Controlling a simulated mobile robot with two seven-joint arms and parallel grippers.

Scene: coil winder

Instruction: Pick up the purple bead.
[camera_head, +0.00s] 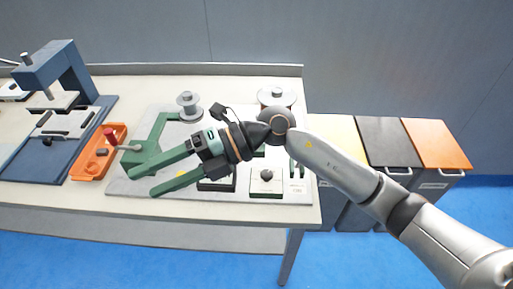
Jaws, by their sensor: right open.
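I cannot make out a purple bead anywhere in the head view; it may be hidden or too small to tell. My right gripper (141,182) comes in from the right over the table. Its two green fingers point left and stand apart, with nothing visible between them. They are above the grey base plate (125,186), to the right of the orange tray (87,168). A small dark piece (101,152) lies in the tray; its colour is not clear. My left gripper does not show.
A blue press (58,68) stands at the left. A grey spool (188,103) and another spool (277,97) stand behind my gripper. A black-knobbed block (266,176) sits near the front edge. Bins (437,144) stand right of the table.

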